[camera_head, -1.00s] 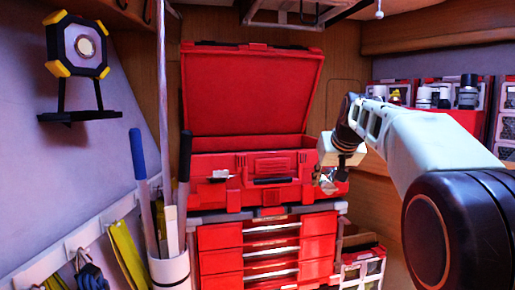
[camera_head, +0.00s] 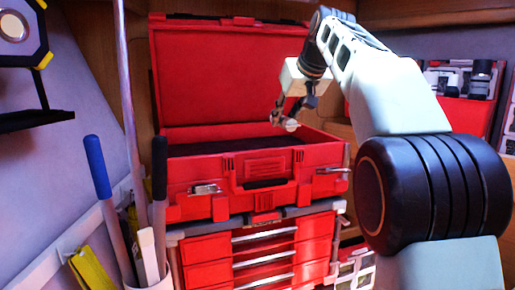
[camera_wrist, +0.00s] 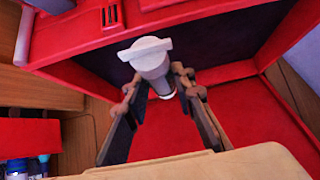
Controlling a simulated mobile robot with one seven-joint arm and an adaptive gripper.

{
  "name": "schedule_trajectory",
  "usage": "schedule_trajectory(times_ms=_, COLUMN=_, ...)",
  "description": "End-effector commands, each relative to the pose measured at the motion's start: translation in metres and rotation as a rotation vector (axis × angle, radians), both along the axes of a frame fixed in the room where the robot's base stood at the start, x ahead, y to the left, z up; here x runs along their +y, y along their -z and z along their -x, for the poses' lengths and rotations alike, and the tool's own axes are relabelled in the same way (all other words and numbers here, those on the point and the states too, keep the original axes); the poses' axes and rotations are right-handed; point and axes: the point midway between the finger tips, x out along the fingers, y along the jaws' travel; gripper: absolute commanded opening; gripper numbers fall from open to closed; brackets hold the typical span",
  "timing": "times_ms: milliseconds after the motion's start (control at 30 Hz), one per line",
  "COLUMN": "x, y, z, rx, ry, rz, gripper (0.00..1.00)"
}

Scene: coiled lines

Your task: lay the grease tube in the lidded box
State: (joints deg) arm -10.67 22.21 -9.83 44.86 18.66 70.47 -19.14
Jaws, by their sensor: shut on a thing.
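The lidded box (camera_head: 240,172) is a red case with its lid (camera_head: 225,75) standing open at the back. It sits on top of a red drawer unit. My gripper (camera_head: 284,116) is above the right part of the box opening, near the lid. In the wrist view my gripper (camera_wrist: 158,95) is shut on the grease tube (camera_wrist: 149,62), a pale grey-white tube with a wide flat end facing the camera. The tube's white end (camera_head: 291,125) also shows in the head view. The wrist view shows the box's dark interior (camera_wrist: 215,50) beyond the tube. The tube's far end is hidden.
Blue- and black-handled tools stand in a white holder (camera_head: 150,283) at the left front. A work lamp (camera_head: 18,28) hangs on the left wall. The visible box interior looks empty.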

Motion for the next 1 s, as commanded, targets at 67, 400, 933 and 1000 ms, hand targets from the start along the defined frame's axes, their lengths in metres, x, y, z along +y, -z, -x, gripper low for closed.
schedule_trajectory(times_ms=67, x=0.007, y=0.007, z=-0.019, rx=0.004, ry=-0.001, rz=0.001, gripper=0.0)
schedule_trajectory(times_ms=400, x=0.028, y=0.052, z=-0.081, rx=0.004, ry=0.0, rz=0.002, gripper=0.0)
schedule_trajectory(times_ms=933, x=0.039, y=0.104, z=-0.111, rx=0.002, ry=0.0, rz=-0.001, gripper=0.0)
schedule_trajectory(times_ms=1000, x=0.039, y=0.11, z=-0.111, rx=0.002, ry=0.0, rz=0.001, gripper=0.0)
